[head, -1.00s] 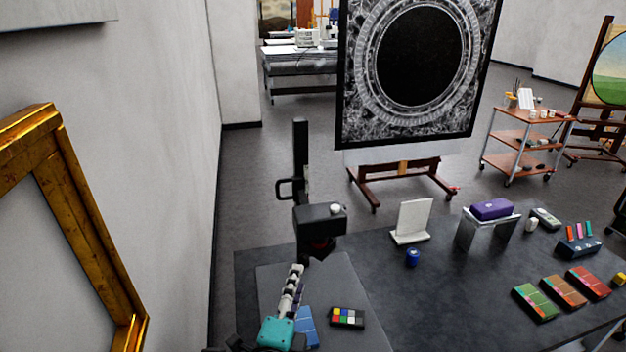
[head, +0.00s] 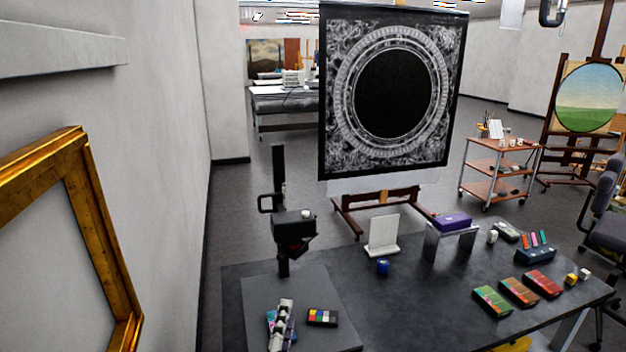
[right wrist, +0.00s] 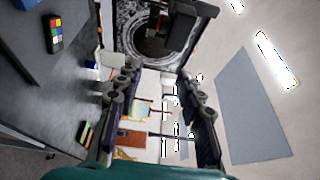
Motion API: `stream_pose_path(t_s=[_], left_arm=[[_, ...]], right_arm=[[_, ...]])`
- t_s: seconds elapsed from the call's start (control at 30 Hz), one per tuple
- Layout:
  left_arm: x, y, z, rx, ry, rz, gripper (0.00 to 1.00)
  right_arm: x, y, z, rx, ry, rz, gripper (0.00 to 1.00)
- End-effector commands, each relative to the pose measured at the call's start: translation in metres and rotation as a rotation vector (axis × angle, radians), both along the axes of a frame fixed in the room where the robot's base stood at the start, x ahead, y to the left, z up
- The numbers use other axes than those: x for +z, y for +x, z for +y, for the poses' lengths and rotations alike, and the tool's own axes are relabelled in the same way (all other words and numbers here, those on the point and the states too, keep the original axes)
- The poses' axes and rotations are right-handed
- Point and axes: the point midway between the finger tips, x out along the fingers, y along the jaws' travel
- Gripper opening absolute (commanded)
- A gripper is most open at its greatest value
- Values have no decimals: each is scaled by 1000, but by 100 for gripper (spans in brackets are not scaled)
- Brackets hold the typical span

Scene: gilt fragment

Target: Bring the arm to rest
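My right gripper (head: 284,306) shows at the bottom of the head view, over the grey mat (head: 326,287). Only its finger part is in that view. In the right wrist view the gripper (right wrist: 160,75) has its two dark fingers well apart, with only background between them. It is open and empty. It partly hides a blue flat thing (head: 271,316) on the mat. My left gripper is in neither view.
On the dark table (head: 400,325) stand a black camera-like stand (head: 293,224), a colour chart (head: 322,317), a blue jar (head: 382,266), a white panel (head: 383,233), a purple block (head: 452,221) and several pastel boxes (head: 492,300). A gilt frame (head: 100,238) is at left.

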Motion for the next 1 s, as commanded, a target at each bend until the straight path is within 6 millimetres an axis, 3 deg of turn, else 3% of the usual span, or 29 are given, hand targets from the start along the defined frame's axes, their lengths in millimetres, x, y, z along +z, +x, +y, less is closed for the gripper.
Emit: stream_pose_path(t_s=[0.37, 0.5, 0.63, 0.73, 0.83, 1.0], left_arm=[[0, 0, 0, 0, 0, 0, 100], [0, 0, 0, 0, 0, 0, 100], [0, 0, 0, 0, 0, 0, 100], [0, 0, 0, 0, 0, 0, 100], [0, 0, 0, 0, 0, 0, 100], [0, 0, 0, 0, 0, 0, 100]], right_arm=[[53, 18, -3, 147, -178, -137, 38], [72, 22, -3, 237, -319, -184, 38], [76, 22, -7, 343, -516, -194, 38], [58, 17, -19, 448, -736, -138, 38], [13, 5, -48, 559, -980, 14, 38], [-76, -38, -132, 699, -1273, 404, 38]])
